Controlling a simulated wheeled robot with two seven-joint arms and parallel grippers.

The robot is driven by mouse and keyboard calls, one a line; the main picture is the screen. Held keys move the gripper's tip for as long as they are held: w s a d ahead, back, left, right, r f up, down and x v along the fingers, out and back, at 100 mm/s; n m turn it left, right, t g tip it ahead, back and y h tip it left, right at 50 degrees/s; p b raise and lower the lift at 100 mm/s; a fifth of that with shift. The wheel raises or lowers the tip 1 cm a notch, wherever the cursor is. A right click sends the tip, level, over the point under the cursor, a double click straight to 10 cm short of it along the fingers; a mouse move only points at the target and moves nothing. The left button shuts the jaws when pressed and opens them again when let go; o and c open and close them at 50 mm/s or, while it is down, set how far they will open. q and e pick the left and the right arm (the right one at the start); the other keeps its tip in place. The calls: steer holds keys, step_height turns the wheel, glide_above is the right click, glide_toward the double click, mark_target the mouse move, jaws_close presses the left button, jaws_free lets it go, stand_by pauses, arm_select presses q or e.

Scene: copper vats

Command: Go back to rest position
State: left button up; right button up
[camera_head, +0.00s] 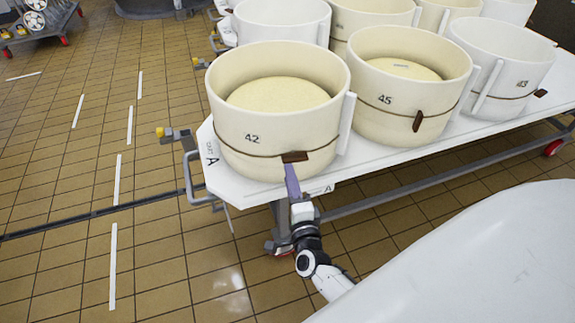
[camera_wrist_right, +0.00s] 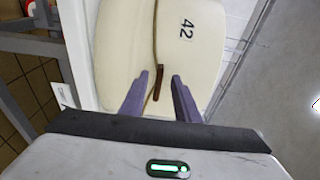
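A cream round mould marked 42 (camera_head: 252,158) stands on the front left corner of a white cart table, with a cord around it and a brown tab (camera_head: 295,157) on its front. A pale yellow round mass fills part of it. My right gripper (camera_head: 290,168) is just in front of this tab, its purple fingers pointing at the mould. In the right wrist view the fingers (camera_wrist_right: 159,77) are apart, with the brown tab (camera_wrist_right: 158,82) showing between their tips. I cannot tell whether they touch the mould. My left gripper is not in view.
Mould 45 (camera_head: 385,127) stands to the right, with several more moulds beside and behind. The white cart table (camera_head: 350,177) has a metal frame and wheels. Open tiled floor (camera_head: 70,190) lies to the left. A metal trolley (camera_head: 45,25) stands at the far left.

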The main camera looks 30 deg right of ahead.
steer(key=shift+v, duration=0.95)
steer(key=shift+a, duration=0.1)
steer(key=s+a+f+n+g+y, duration=0.4)
steer(key=s+a+n+y, duration=0.5)
steer(key=n, duration=0.6)
steer(key=s+a+f+n+g, duration=0.2)
steer(key=s+n, duration=0.2)
steer(key=s, duration=0.2)
steer(key=s+a+f+n+g, duration=0.2)
steer(key=s+n, duration=0.3)
steer(key=shift+s+a+f, duration=0.2)
steer(key=shift+s+a, duration=0.15)
